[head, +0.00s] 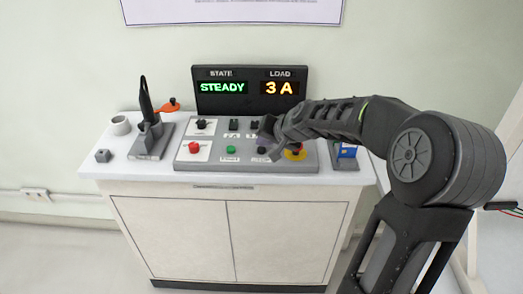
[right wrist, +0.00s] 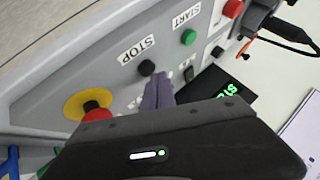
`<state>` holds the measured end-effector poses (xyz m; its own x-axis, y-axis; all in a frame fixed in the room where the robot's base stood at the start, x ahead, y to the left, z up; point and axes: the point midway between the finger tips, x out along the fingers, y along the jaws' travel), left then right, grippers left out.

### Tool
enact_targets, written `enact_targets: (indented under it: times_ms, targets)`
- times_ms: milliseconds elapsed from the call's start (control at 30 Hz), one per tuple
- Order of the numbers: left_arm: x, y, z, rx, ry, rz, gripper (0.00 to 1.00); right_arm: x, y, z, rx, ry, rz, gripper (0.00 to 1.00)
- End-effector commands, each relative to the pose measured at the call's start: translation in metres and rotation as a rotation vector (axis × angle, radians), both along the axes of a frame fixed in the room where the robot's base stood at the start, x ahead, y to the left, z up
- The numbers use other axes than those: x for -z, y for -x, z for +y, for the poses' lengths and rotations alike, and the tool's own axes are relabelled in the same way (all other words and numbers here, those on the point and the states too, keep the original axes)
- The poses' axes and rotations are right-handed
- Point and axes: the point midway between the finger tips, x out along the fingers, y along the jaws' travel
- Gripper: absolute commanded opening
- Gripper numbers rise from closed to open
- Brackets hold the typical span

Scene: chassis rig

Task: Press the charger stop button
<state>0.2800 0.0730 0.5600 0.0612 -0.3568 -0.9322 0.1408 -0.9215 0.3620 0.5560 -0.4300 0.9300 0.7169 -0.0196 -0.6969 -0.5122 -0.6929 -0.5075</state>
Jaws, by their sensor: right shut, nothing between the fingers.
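The black stop button (right wrist: 146,67) sits beside the "STOP" label on the grey control panel (right wrist: 75,65) in the right wrist view. In the head view the stop button (head: 262,150) is small, at the panel's front right. My right gripper (right wrist: 158,95) is shut and empty, its fingertips close beside the stop button. I cannot tell whether they touch it. In the head view my right gripper (head: 268,133) is over the right half of the panel and hides part of it. My left gripper is not in view.
A green start button (right wrist: 188,37) and a red button (right wrist: 233,8) lie along the same panel. A yellow-ringed red emergency button (right wrist: 88,103) is on the other side. The display (head: 250,90) stands behind, reading STEADY and 3 A.

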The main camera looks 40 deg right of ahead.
Motion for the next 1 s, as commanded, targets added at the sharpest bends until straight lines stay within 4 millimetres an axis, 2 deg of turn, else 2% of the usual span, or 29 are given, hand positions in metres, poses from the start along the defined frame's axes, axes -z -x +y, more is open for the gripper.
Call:
enact_targets:
  times_ms: [1000]
  targets:
    - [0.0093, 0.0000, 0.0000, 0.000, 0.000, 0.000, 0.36, 0.0081, -0.0001, 0.0001, -0.001, 0.001, 0.000, 0.00]
